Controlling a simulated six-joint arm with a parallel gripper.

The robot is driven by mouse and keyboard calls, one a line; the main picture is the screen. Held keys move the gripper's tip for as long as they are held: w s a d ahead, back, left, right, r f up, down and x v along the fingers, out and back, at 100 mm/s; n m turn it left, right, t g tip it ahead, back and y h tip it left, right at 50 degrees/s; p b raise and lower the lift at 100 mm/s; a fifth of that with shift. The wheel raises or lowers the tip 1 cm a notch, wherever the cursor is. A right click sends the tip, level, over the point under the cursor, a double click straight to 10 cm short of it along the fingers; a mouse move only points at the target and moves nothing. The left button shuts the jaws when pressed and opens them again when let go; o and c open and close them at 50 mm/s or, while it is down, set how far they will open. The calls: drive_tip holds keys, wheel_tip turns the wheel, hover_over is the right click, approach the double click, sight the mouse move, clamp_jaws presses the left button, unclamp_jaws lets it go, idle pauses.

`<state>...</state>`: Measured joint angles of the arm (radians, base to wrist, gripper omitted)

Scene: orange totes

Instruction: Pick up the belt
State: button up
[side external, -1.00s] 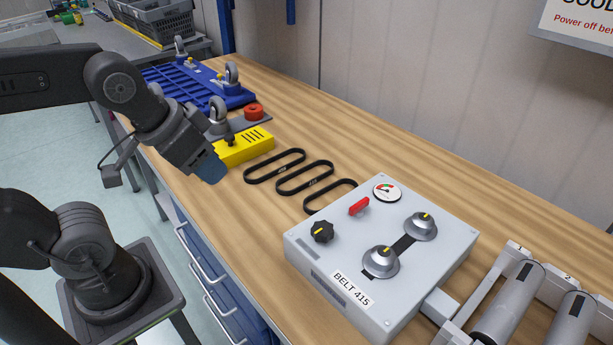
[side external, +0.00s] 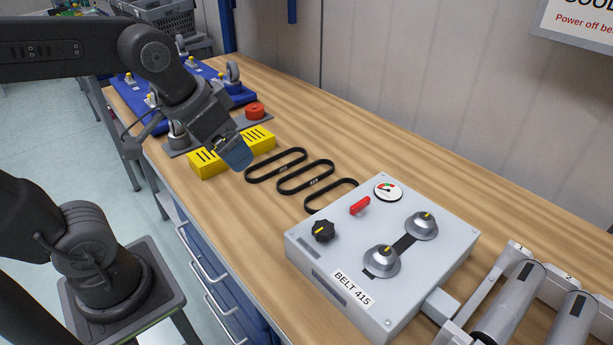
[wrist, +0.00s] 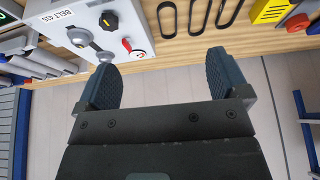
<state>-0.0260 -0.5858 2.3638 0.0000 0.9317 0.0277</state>
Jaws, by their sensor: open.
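Three narrow black belt loops lie flat side by side on the wooden bench: one on the left (side external: 283,168), one in the middle (side external: 314,181) and one on the right (side external: 330,184), partly behind the grey box. Their printed labels are too small to read. My gripper (side external: 238,156) is tilted down in the air, beside the left belt's near end in this view, holding nothing. In the wrist view my gripper (wrist: 161,68) has its two dark fingers wide apart. The belts show beyond the fingertips, at the top edge.
A grey control box (side external: 360,290) labelled BELT 415, with knobs and a red switch, stands right of the belts. A yellow slotted block (side external: 203,164) and a red round part (side external: 254,110) are left. Rollers (side external: 512,304) are at the right. Bare bench (side external: 258,222) lies in front.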

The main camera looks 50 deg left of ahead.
drive_tip(key=w+a+g, duration=0.2)
drive_tip(key=w, duration=0.8)
drive_tip(key=g, duration=0.3)
hover_over(307, 178)
drive_tip(key=f, duration=1.8)
drive_tip(key=shift+w+d+f, duration=0.15)
drive_tip(key=shift+d+f, duration=0.1)
drive_tip(key=shift+f, duration=0.15)
drive_tip(key=shift+s+a+f, duration=0.15)
drive_tip(key=shift+f, duration=1.5)
drive_tip(key=shift+s+a+f, duration=0.1)
drive_tip(key=shift+f, duration=1.5)
drive_tip(key=shift+c, duration=0.3)
drive_tip(key=c, duration=0.9)
drive_tip(key=shift+r, duration=0.2)
drive_tip(key=shift+c, duration=0.2)
